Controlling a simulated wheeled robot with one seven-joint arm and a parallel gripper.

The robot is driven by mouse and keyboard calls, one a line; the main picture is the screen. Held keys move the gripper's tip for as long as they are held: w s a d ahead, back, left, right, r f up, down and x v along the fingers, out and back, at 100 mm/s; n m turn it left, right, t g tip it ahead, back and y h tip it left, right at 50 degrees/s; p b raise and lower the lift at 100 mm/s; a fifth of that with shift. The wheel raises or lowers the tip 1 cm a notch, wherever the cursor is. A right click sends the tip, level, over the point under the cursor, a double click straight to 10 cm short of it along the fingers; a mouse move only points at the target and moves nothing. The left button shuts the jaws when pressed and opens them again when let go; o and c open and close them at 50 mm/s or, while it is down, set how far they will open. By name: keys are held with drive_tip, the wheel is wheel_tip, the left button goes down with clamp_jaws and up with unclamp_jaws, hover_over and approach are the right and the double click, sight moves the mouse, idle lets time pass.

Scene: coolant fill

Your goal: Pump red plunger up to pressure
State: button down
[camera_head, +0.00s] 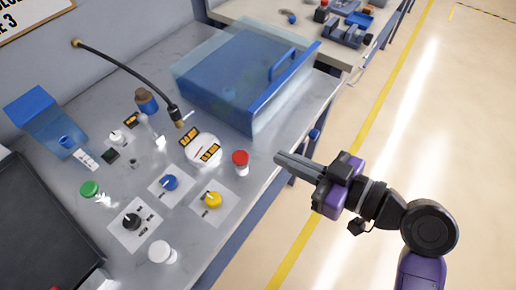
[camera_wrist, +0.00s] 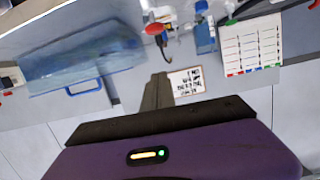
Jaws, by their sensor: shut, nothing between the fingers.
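The red plunger (camera_head: 240,158) is a red cap on a white body near the front edge of the grey bench, beside a white round plate. A small red thing also shows in the wrist view (camera_wrist: 154,29), perhaps the same plunger. My gripper (camera_head: 279,160) is shut and empty. In the head view it appears to the right of the red plunger, past the bench edge, apart from it. Its fingers also show in the wrist view (camera_wrist: 158,78).
A blue clear-sided box (camera_head: 240,75) with a handle stands at the back right. Yellow (camera_head: 212,200), blue (camera_head: 170,182), black (camera_head: 131,221) and green (camera_head: 89,188) knobs and a white cap (camera_head: 160,251) crowd the bench. A black hose (camera_head: 125,72) arches behind. The floor at right is clear.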

drive_tip(key=shift+s+a+f+n, duration=0.15)
drive_tip(key=shift+s+f+n, duration=0.05)
drive_tip(key=shift+s+n, duration=0.1)
drive_tip(key=shift+w+a, duration=0.1)
drive_tip(key=shift+w, duration=0.05)
drive_tip(key=p, duration=0.3)
hover_over(247, 163)
wheel_tip(247, 163, down, 2)
drive_tip(key=shift+f, duration=2.2)
drive_tip(key=shift+f, duration=0.1)
drive_tip(key=f+b, duration=0.1)
drive_tip(key=b, duration=0.1)
drive_tip(key=f+b, duration=0.1)
drive_tip(key=shift+d+f+b, duration=0.2)
drive_tip(key=shift+f+b, duration=0.15)
drive_tip(key=shift+f, duration=0.05)
